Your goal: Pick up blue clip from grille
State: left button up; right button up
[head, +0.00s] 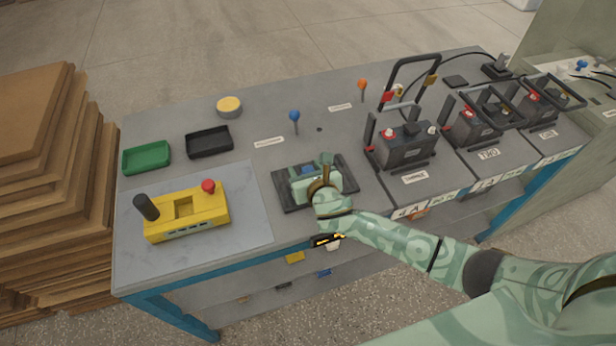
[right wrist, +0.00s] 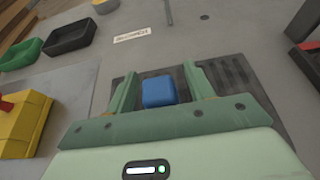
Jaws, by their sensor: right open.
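The blue clip (right wrist: 159,91) shows in the right wrist view as a small blue block between the two fingers of my right gripper (right wrist: 158,88). In the head view the clip (head: 308,170) is partly hidden by my right gripper (head: 314,174). The gripper's fingers are apart, with the clip between them. The dark slotted grille (right wrist: 240,82) lies below on the bench, and it also shows in the head view (head: 346,172). I cannot tell whether the fingers touch the clip. My left gripper is out of view.
A yellow box (head: 186,211) with a red knob stands left of the grille. A green tray (head: 146,158) and a black tray (head: 209,142) lie behind it. A blue-topped pin (head: 294,117) stands behind the grille. Black batteries (head: 404,150) stand in a row to the right.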

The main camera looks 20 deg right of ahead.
jog(key=c, duration=1.1)
